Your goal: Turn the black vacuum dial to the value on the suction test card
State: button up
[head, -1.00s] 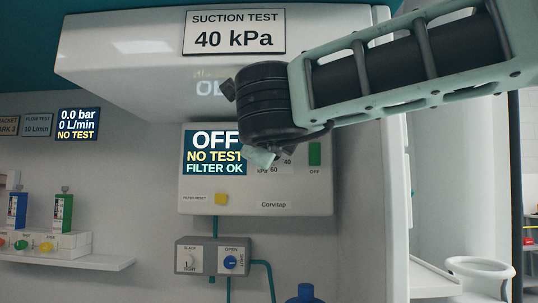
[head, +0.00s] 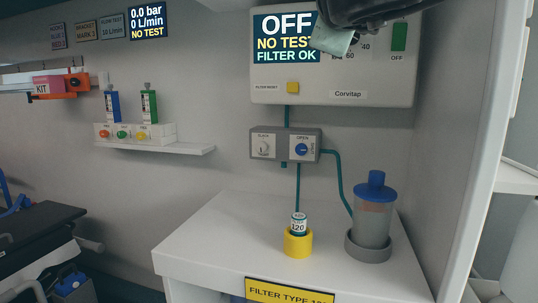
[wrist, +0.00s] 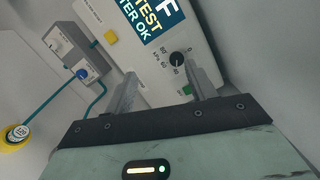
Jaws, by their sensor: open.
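The black vacuum dial (wrist: 177,58) shows in the wrist view on the white Corvitap suction panel (head: 290,97), beside scale numbers and "kPa". My gripper (wrist: 160,72) is open, its two fingers pointing at the panel. The dial appears between the fingertips in the picture, nearer the right one, and no contact shows. Its pointer setting is too small to read. In the head view my gripper (head: 332,40) covers the dial at the top. The panel display (head: 285,37) reads OFF, NO TEST, FILTER OK. The suction test card is out of view now.
A green switch (head: 399,37) labelled OFF sits right of the scale, and a yellow filter reset button (head: 292,87) is lower left. Below are a grey valve box (head: 286,133), a canister with a blue lid (head: 374,215) and a yellow holder (head: 297,245) on the white counter.

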jog(key=s+a+f+n+g+y, duration=0.35)
jog(key=a+f+n+y, duration=0.7)
jog(key=f+n, duration=0.4)
jog(key=s+f+n+g, duration=0.4)
jog(key=f, duration=0.4)
jog(key=s+f+n+g, duration=0.4)
jog(key=s+f+n, duration=0.1)
jog(key=f, duration=0.2)
jog(key=s+d+f+n+g+h, duration=0.7)
jog(key=s+d+f+n, duration=0.1)
jog(key=s+d+f, duration=0.6)
notch_tip(320, 180, up, 15)
jog(key=a+p, duration=0.1)
jog(key=p, duration=1.4)
jog(key=shift+s, duration=0.4)
